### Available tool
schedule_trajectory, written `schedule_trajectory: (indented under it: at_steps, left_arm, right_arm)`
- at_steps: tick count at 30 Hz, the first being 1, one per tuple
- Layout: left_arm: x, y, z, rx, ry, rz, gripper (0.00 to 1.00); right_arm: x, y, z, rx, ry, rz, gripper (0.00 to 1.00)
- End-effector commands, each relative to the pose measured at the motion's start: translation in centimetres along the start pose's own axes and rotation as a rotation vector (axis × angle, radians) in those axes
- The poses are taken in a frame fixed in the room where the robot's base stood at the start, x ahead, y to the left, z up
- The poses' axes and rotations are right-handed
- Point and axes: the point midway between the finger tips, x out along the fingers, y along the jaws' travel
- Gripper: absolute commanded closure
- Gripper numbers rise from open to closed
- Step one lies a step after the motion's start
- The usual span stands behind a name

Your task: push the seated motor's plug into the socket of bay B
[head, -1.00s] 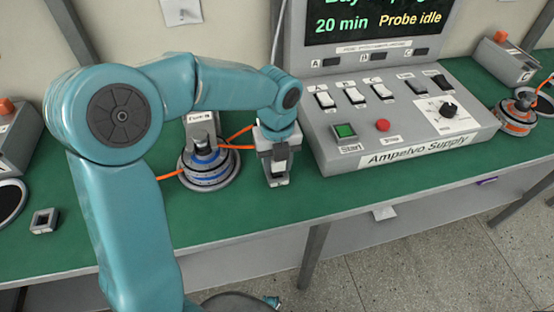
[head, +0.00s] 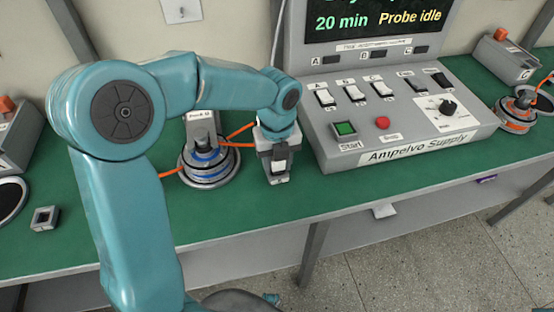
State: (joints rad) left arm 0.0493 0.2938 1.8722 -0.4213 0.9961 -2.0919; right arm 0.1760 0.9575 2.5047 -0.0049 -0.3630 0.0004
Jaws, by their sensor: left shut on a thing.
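The hub motor (head: 205,160), with a blue band and dark top, sits upright on a round grey mount (head: 213,183) in the middle bay. Orange cable (head: 238,131) runs from it to my left gripper (head: 279,168). That gripper points down just right of the motor and is shut on the plug, which is mostly hidden between the fingers. A grey block (head: 278,180) shows right under the fingertips. It looks like the bay B socket, but its opening is hidden, and I cannot tell how deep the plug sits. My right gripper is out of view.
The Ampelvo Supply console (head: 400,125), with switches and a screen reading "Probe idle", stands close to the right of my left gripper. Another motor (head: 517,110) is at the far right. An empty square socket block (head: 44,219) lies at left. The green bench front (head: 235,215) is clear.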

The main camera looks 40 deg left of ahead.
Motion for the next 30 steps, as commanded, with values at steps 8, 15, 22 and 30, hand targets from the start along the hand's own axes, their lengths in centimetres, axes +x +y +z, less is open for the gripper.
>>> schedule_trajectory:
  at_steps: [8,15,22,30]
  left_arm:
    - [0.56,0.13,-0.24,0.001,0.010,0.008,0.99]
    - [0.68,0.18,-0.30,0.001,0.012,0.011,0.31]
    - [0.75,0.35,-0.27,0.001,0.014,0.017,0.30]
    - [0.78,0.44,-0.22,0.001,0.013,0.020,0.30]
  right_arm:
    - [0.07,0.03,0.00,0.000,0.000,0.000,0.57]
    - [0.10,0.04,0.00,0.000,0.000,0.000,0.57]
    - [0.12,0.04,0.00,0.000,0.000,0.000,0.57]
    - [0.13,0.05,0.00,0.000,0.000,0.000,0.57]
